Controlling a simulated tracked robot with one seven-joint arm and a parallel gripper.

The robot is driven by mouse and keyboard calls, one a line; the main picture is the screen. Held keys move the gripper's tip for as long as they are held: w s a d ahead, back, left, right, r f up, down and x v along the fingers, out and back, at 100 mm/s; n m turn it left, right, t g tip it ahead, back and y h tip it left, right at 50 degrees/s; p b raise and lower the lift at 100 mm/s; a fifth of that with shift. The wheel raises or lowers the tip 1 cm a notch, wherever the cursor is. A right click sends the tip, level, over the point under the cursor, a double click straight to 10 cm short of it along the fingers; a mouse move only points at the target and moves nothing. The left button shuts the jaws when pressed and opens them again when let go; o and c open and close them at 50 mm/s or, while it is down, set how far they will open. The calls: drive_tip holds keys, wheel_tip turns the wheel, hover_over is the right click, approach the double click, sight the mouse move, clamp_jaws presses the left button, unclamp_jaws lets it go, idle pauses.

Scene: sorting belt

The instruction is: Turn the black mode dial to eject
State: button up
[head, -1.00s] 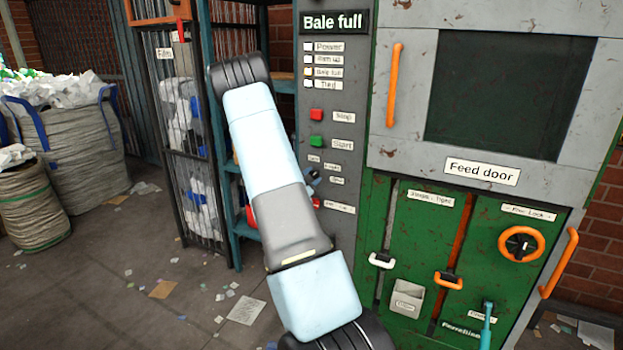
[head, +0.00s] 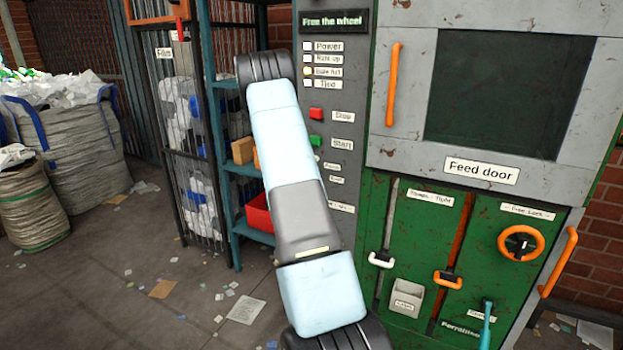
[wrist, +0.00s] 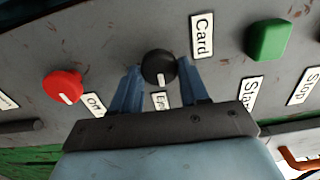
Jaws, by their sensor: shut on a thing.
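In the wrist view the black mode dial (wrist: 158,66) sits on the grey panel between the two blue fingers of my gripper (wrist: 160,70). The gripper is shut on the dial. A small pale mark shows on the dial's lower side, toward a label starting with "E" (wrist: 160,100), partly hidden by the gripper. A "Card" label (wrist: 203,36) is at the dial's upper right. In the head view my arm hides the dial and the gripper.
A red knob (wrist: 63,87) with an "Off" label is left of the dial; a green Start button (wrist: 268,40) is right. The panel's display (head: 332,22) reads "Free the wheel". The green press (head: 430,240) has handles and an orange wheel (head: 521,243). A red bin (head: 259,214) stands on the shelf.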

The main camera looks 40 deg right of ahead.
drive_tip(key=shift+f+m, duration=0.2)
drive_tip(key=shift+m, duration=0.5)
drive_tip(key=shift+s+f, duration=0.1)
drive_tip(key=shift+s, duration=0.05)
drive_tip(key=o, duration=0.8)
drive_tip(key=shift+o, duration=1.2)
drive_tip(key=v, duration=1.3)
drive_tip(key=shift+a, duration=0.4)
